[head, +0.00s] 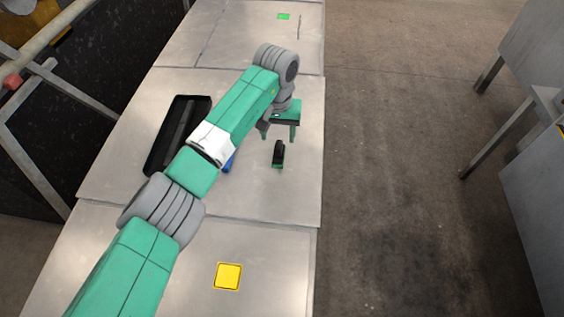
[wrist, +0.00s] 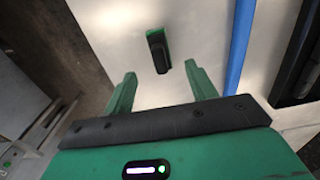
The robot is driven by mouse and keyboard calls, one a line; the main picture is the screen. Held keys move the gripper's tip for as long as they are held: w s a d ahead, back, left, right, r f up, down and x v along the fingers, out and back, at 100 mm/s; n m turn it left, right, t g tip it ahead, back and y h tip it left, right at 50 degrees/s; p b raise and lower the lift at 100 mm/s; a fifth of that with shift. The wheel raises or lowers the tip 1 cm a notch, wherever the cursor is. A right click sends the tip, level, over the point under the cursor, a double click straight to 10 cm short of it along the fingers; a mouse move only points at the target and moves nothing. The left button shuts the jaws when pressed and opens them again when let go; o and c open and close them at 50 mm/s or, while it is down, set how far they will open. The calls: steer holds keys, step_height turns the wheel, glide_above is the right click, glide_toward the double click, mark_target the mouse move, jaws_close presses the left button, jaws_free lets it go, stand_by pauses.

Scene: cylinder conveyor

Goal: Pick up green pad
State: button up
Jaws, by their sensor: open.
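A small black block with a green base or edge (head: 278,153) lies on the metal table. The green shows at its near end in the head view and along its far end and side in the wrist view (wrist: 157,48). My gripper (head: 279,131) is open and empty above the table, just beyond this block. In the wrist view, the block lies ahead of the space between my two green fingers (wrist: 160,70), apart from both. A flat bright green square (head: 283,16) is on the far table section, well away from my gripper.
A black tray (head: 154,162) stands left of my arm. A blue strip (wrist: 238,45) lies between the tray and the block, partly hidden by my arm in the head view. A yellow square (head: 228,277) is on the near section. The table's right edge is close to the block.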

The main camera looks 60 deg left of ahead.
mark_target(279, 145)
steer(key=shift+s+a, duration=0.1)
steer(key=shift+s, duration=0.1)
steer(key=f, duration=0.2)
steer(key=f+b, duration=0.1)
steer(key=f, duration=0.2)
steer(key=f+b, duration=0.1)
steer(key=f, duration=0.2)
steer(key=shift+w, duration=0.3)
steer(key=shift+r, duration=0.1)
steer(key=c, duration=1.1)
